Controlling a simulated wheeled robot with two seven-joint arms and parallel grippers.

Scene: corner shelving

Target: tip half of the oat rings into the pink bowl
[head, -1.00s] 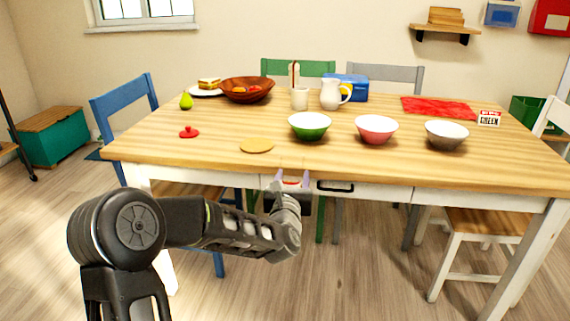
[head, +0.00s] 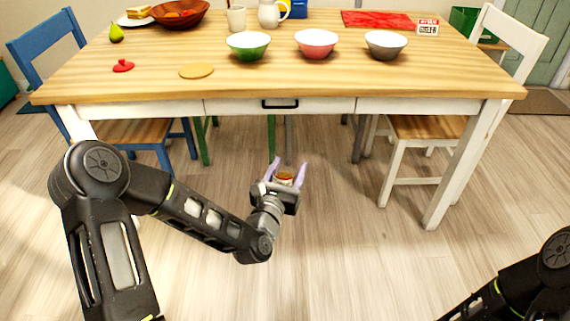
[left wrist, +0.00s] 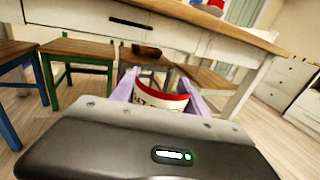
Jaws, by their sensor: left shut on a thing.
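The pink bowl (head: 317,45) stands upright on the table, between a green bowl (head: 248,47) and a grey bowl (head: 386,46). Its inside looks pale, and I see nothing in it. My left gripper (head: 286,172) is shut on a small container (head: 285,179), in front of the table and apart from it, with floor behind it. The container shows brown contents at its top in the head view. In the left wrist view the container (left wrist: 160,97) is white with a red rim and dark lettering, mostly hidden by the gripper body. My right gripper is outside the views.
The wooden table (head: 150,75) lies ahead, with a drawer handle (head: 280,104) on its front. A mug (head: 236,18) and white jug stand behind the bowls. A white chair (head: 425,130) is at the right.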

